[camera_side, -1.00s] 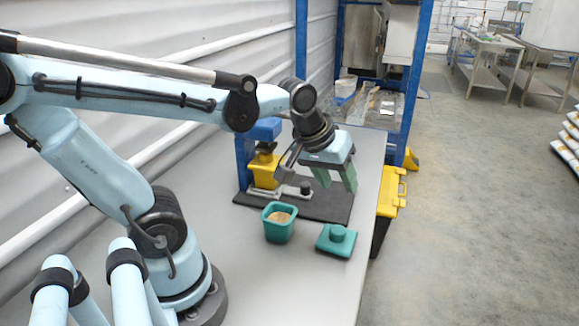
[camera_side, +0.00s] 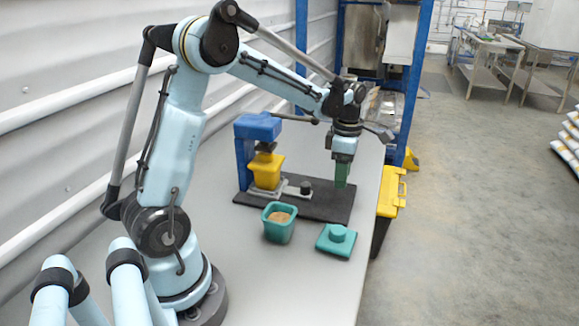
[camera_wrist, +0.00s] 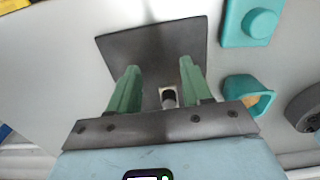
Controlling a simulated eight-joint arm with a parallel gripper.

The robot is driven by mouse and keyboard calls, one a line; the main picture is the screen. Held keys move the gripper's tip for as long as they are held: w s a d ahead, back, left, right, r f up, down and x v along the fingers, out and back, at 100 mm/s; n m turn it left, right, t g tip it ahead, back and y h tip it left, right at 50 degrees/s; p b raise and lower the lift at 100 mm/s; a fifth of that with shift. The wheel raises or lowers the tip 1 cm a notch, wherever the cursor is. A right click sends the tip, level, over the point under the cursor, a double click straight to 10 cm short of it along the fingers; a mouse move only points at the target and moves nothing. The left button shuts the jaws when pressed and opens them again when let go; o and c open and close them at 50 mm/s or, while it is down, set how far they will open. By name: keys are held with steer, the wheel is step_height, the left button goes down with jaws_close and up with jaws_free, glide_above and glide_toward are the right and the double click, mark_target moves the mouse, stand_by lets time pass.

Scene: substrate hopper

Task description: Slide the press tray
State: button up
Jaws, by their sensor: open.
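The blue press (camera_side: 243,150) stands on a dark base plate (camera_side: 330,207) on the bench. A yellow pot (camera_side: 267,170) sits under its head, on the grey press tray (camera_side: 289,190). A dark knob (camera_side: 305,187) stands at the tray's right end. My gripper (camera_side: 341,186) points down over the plate's right part, right of the knob and apart from it in the side view. In the wrist view its green fingers (camera_wrist: 160,66) are spread with nothing gripped. The knob (camera_wrist: 169,97) and a pale bit of tray show between the fingers in that view; most of the press is hidden.
A teal pot (camera_side: 279,230) with tan filling stands in front of the press. A teal lid (camera_side: 336,242) with a round knob lies to its right. A yellow-lidded box (camera_side: 390,200) stands beyond the bench's right edge. The front of the bench is clear.

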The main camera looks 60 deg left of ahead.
glide_above(306, 184)
step_height(306, 184, down, 3)
steer(key=shift+r, duration=0.1)
steer(key=shift+f, duration=1.1)
steer(key=shift+c, duration=0.3)
steer(key=c, duration=0.6)
steer(key=shift+c, duration=0.2)
